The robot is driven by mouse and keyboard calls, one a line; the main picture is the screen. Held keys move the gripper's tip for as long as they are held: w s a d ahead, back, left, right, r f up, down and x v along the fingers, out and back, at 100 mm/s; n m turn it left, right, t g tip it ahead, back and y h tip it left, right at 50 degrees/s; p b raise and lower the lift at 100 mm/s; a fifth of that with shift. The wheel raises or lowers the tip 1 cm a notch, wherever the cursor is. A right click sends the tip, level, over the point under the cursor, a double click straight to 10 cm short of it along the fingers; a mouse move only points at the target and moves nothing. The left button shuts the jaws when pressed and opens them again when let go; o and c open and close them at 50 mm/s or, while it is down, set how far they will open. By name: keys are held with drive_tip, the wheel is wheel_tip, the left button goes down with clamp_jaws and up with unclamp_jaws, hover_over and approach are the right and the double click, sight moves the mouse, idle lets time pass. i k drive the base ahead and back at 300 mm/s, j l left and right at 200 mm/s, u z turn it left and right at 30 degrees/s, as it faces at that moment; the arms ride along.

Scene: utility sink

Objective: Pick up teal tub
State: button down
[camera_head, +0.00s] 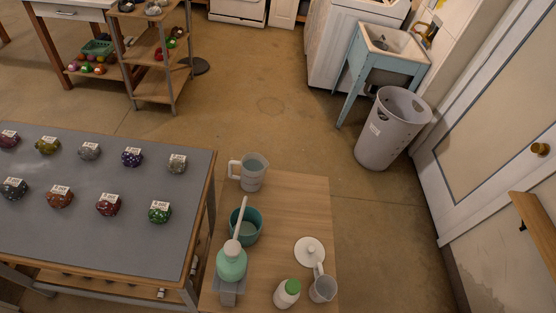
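The teal tub (254,223) stands on a light wooden table (305,205) at the lower middle of the picture. It is round and open at the top. A long white stick-like thing (240,218) crosses over its left side; I cannot tell whether it rests in the tub or belongs to the mint-green bottle (231,264) just in front. My gripper is not in view.
On the same table stand a grey measuring jug (253,173), a white lid (309,252), a green-capped white bottle (286,293) and a small grey cup (323,289). A grey table (110,235) with several labelled stones adjoins on the left. A grey bin (385,140) stands behind right; the middle floor is clear.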

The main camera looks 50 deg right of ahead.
sight(251, 226)
drive_tip(key=k+z, duration=0.1)
drive_tip(key=k, duration=0.4)
drive_tip(key=k+l+z, duration=0.15)
drive_tip(key=k, duration=0.35)
drive_tip(key=k+z, duration=0.1)
drive_tip(key=k, duration=0.4)
drive_tip(key=k+l+z, duration=0.15)
drive_tip(key=k, duration=0.3)
drive_tip(key=i+j+z, duration=0.3)
drive_tip(key=i+j, duration=0.6)
drive_tip(key=i, duration=0.45)
drive_tip(key=i+j+z, duration=0.3)
drive_tip(key=i+j, duration=0.85)
drive_tip(key=i, duration=0.1)
